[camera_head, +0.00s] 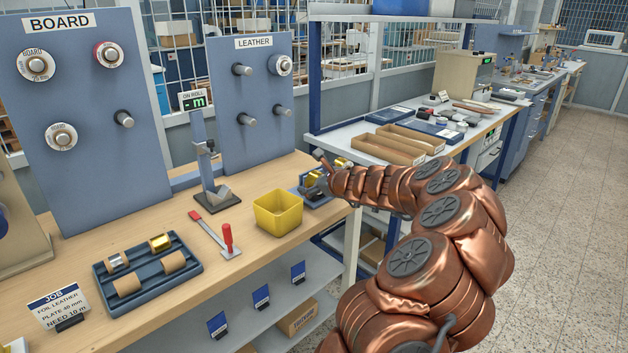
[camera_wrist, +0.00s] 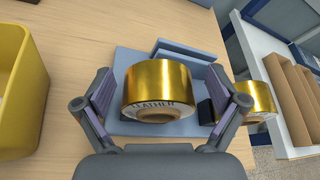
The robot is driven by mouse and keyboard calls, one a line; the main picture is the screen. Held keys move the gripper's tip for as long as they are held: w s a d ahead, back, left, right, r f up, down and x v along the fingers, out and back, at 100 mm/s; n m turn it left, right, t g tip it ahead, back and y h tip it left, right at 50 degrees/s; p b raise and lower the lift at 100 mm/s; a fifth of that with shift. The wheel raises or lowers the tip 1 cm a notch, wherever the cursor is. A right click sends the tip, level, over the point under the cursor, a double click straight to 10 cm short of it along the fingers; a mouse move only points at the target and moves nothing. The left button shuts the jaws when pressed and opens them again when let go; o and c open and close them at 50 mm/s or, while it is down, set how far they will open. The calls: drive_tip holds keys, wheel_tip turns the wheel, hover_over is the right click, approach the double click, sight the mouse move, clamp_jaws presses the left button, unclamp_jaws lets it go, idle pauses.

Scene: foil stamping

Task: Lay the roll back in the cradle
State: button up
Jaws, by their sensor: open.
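A gold foil roll (camera_wrist: 158,84) with a LEATHER label on its end face is in the middle of the wrist view. It lies over the blue-grey cradle (camera_wrist: 128,128), whose back plate shows behind it; whether it is fully seated cannot be seen. My gripper (camera_wrist: 165,100) is open, its fingers on either side of the roll with visible gaps. A second gold roll (camera_wrist: 258,97) is at the right. In the head view the cradle (camera_head: 317,200) stands at the bench's right end, with gold (camera_head: 311,179) showing beside my gripper (camera_head: 323,168).
A yellow bin (camera_head: 278,214) stands left of the cradle. A blue tray (camera_head: 150,283) of several rolls, a red-handled tool (camera_head: 228,243) and an upright stand (camera_head: 205,165) are on the bench. Peg boards (camera_head: 253,100) rise behind. Open cardboard trays (camera_head: 398,145) lie on the side table.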

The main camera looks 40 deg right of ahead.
drive_tip(key=v, duration=1.2)
drive_tip(key=shift+w, duration=0.1)
